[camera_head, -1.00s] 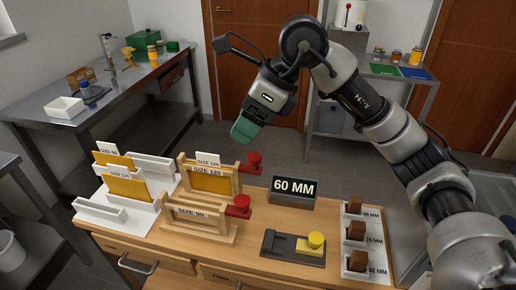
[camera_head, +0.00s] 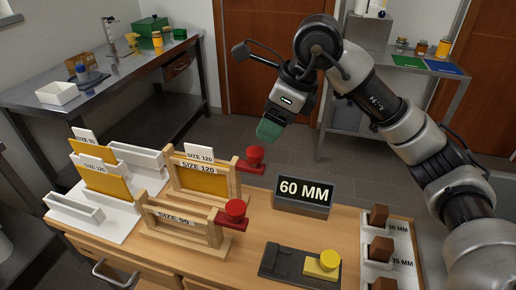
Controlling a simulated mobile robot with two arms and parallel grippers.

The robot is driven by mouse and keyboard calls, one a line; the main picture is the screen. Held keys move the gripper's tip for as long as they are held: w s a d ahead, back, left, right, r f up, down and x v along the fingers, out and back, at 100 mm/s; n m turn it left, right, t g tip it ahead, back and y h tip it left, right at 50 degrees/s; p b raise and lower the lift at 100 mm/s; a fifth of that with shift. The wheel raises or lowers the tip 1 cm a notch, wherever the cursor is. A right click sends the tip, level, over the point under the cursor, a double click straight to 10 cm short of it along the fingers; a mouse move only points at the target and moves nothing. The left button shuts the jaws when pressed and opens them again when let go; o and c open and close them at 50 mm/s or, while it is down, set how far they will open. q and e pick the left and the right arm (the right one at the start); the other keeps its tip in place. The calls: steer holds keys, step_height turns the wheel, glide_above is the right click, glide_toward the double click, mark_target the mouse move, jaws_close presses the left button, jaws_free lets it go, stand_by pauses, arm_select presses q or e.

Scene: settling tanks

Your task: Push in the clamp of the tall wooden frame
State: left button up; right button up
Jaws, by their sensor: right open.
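The tall wooden frame (camera_head: 233,184), labelled SIZE 120, stands at the back of the wooden bench and holds a yellow panel (camera_head: 190,179) with a SIZE 120 card. Its clamp (camera_head: 249,167) is a red block with a round red knob, sticking out to the right of the frame's right post. My right gripper (camera_head: 269,131) has green fingertips and points down. It appears above and slightly right of the clamp's knob in the picture, apart from it. The gap between its fingers is hard to see from this side. My left gripper is out of view.
A lower frame (camera_head: 170,230) labelled SIZE 90, with its own red clamp (camera_head: 234,212), stands in front. A 60 MM sign (camera_head: 303,197) is right of the tall clamp.

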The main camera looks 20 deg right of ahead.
mark_target(256, 151)
steer(key=x, duration=0.8)
steer(key=shift+a+p, duration=0.1)
steer(key=shift+p, duration=0.25)
